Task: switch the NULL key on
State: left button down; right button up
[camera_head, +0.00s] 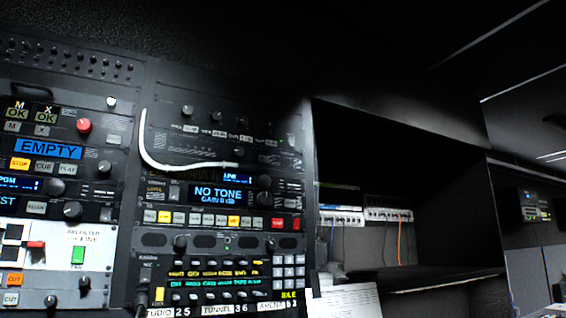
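No key that I can read as NULL shows; most key legends are too small or blurred. A rack panel in the middle has a display (221,195) reading "NO TONE" and "GAIN 0 dB". Below it runs a row of keys (208,219), mostly white, with yellow ones lit and red ones at the right end. Higher up, a dark panel has several small white label keys (218,133) under knobs; their words are unclear. Neither of my grippers is in view.
A white cable (190,167) curves across the upper middle panel. The left rack has an "EMPTY" display (48,149) and a red knob (84,125). A white paper sheet (345,301) stands at bottom centre. A dark open bay with a shelf (440,281) lies right.

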aim_at(264, 159)
jog(key=i+l, duration=0.2)
jog(key=l, duration=0.2)
jog(key=i+l, duration=0.2)
jog(key=l, duration=0.25)
jog(key=i+l+z, duration=0.1)
jog(key=l, duration=0.3)
jog(key=i, duration=0.05)
